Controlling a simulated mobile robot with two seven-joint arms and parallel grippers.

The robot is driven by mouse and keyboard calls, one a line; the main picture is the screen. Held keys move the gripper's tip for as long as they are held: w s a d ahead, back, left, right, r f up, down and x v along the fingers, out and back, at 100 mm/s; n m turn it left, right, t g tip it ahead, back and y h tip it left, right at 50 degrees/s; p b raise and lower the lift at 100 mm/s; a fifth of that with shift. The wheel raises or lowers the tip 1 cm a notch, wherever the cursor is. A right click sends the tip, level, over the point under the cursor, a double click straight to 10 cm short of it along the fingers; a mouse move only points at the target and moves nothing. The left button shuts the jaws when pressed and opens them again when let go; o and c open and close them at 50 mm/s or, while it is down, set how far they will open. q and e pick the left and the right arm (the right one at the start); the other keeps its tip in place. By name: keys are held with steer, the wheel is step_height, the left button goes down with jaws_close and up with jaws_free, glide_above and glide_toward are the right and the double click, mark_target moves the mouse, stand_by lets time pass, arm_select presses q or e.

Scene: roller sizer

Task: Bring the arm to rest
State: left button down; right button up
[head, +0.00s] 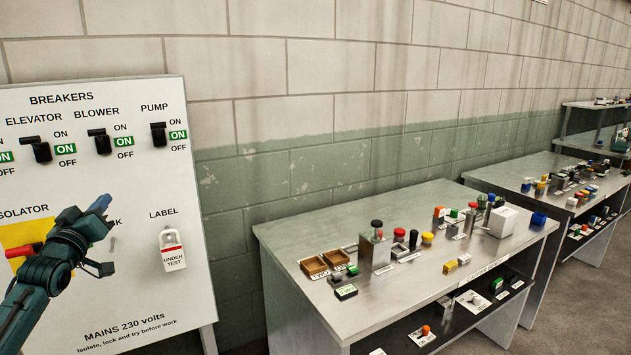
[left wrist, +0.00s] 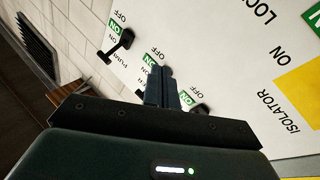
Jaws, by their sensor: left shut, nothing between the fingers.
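My left arm (head: 45,280) comes in from the lower left in the head view, raised in front of a white breaker panel (head: 120,290). My left gripper (head: 104,203) is shut and empty, and its fingers point up and to the right. It partly hides the word beside the isolator. In the left wrist view the shut fingers (left wrist: 168,78) stand before the panel, overlapping the area near the breaker switches. I cannot tell how far the fingertips are from the panel. My right gripper is in neither view.
The panel carries three black breaker switches, including the pump switch (head: 158,133), and a red isolator handle (head: 20,250) on yellow. A grey bench (head: 385,195) with trays and small parts stands further right.

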arm_select(q)
steer(key=a+f+m+g+y, duration=0.4)
steer(key=f+m, duration=0.1)
steer(key=m, duration=0.4)
steer(key=s+d+f+m+g+h, duration=0.1)
steer(key=s+d+f+h, duration=0.25)
steer(key=d+f, duration=0.55)
steer(key=s+d+f+g+h, duration=0.15)
steer(key=s+d+f, duration=0.35)
steer(key=d+f, duration=0.5)
steer(key=s+d+f+g+h, duration=0.1)
steer(key=s+d+f, duration=0.3)
steer(key=s, duration=0.5)
steer(key=s+d+f+n+g+h, duration=0.1)
steer(key=s+d+f, duration=0.4)
steer(key=s+d, duration=0.3)
steer(key=s+d+f+n+g+h, duration=0.1)
steer(key=s+d+f, duration=0.3)
steer(key=s, duration=0.6)
steer(key=shift+s+d+f+h, duration=0.4)
steer(key=shift+d+h, duration=0.1)
steer(key=shift+d, duration=0.6)
steer(key=shift+g, duration=0.25)
